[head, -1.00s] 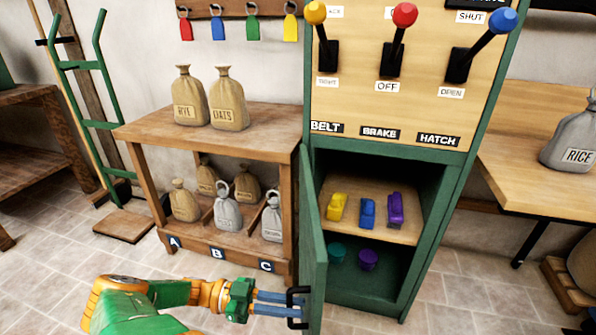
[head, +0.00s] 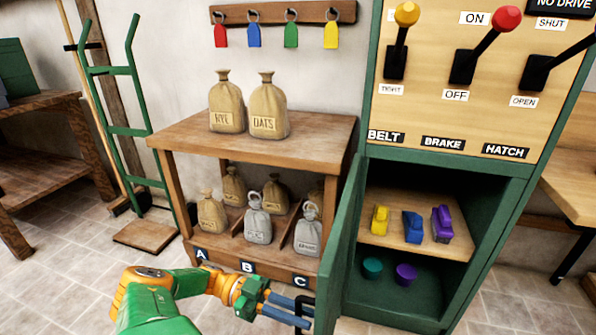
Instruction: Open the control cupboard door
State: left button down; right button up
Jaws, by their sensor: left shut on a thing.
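The green control cupboard (head: 457,160) stands at the right of the head view, below the lever panel. Its green door (head: 343,245) is swung out on the left side, and the inside is open to view. My left gripper (head: 302,312) is shut on the black door handle (head: 306,306) at the door's outer face, near the bottom of the picture. Inside, a yellow thing (head: 380,220), a blue thing (head: 413,228) and a purple thing (head: 442,224) sit on the wooden shelf. My right gripper is not in view.
A wooden rack (head: 250,145) with several sacks stands left of the door, close to it. A green hand truck (head: 115,110) leans at the wall further left. A teal thing (head: 372,268) and a purple round thing (head: 405,274) lie on the cupboard floor. Floor at front left is clear.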

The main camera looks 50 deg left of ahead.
pick_arm(q)
jog(key=c, duration=0.8)
grip_release()
jog(key=shift+c, duration=0.2)
jog(key=b+v, duration=0.3)
jog(key=v, duration=0.4)
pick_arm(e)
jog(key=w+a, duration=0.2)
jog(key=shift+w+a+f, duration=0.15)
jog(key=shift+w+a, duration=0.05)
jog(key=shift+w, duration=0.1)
pick_arm(q)
jog(key=shift+s, duration=0.1)
